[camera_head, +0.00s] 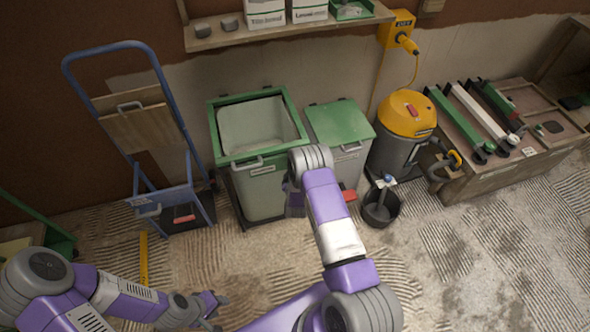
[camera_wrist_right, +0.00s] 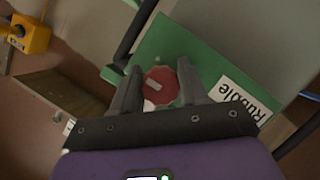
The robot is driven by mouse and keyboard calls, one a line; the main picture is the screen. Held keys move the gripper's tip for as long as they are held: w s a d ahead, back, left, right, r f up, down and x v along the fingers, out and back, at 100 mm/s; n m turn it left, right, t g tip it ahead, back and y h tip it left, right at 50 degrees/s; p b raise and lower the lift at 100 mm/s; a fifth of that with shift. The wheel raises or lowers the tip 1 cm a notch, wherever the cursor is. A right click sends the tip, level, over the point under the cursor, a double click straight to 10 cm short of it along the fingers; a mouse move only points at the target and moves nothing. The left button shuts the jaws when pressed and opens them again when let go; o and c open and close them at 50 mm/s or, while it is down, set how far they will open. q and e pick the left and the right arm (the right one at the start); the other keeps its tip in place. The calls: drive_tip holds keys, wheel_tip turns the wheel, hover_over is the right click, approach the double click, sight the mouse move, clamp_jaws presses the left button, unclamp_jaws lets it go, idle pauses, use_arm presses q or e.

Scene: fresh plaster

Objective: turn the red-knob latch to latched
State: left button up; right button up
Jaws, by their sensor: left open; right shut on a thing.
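The red knob (camera_wrist_right: 158,86) of the latch shows in the right wrist view, many-sided, with a short pale bar on its face. It sits in front of a green panel (camera_wrist_right: 200,45) with a white "Rubble" label (camera_wrist_right: 240,98). My right gripper (camera_wrist_right: 160,92) has its two dark fingers on either side of the knob and is shut on it. In the head view my right arm hides this gripper and the knob. I cannot tell the latch's state. My left gripper (camera_head: 212,306) is open and empty over the floor at the lower left.
A green-rimmed open bin (camera_head: 258,170) and a green-lidded bin (camera_head: 340,122) stand by the wall. A blue hand truck (camera_head: 165,75) is left of them. A yellow vacuum (camera_head: 405,115), black bucket (camera_head: 381,206) and wooden bench (camera_head: 480,178) are right. Ridged floor at lower right is clear.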

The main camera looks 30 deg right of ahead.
drive_tip(key=shift+w+a+r+n, duration=0.15)
drive_tip(key=shift+w+r+n, duration=0.15)
drive_tip(key=shift+r, duration=0.05)
drive_tip(key=o, duration=1)
drive_tip(key=shift+c, duration=0.2)
drive_tip(key=shift+f, duration=0.1)
drive_tip(key=shift+s, duration=0.1)
drive_tip(key=shift+s+a, duration=0.1)
drive_tip(key=shift+s, duration=0.1)
drive_tip(key=p+v, duration=0.2)
drive_tip(key=v, duration=0.5)
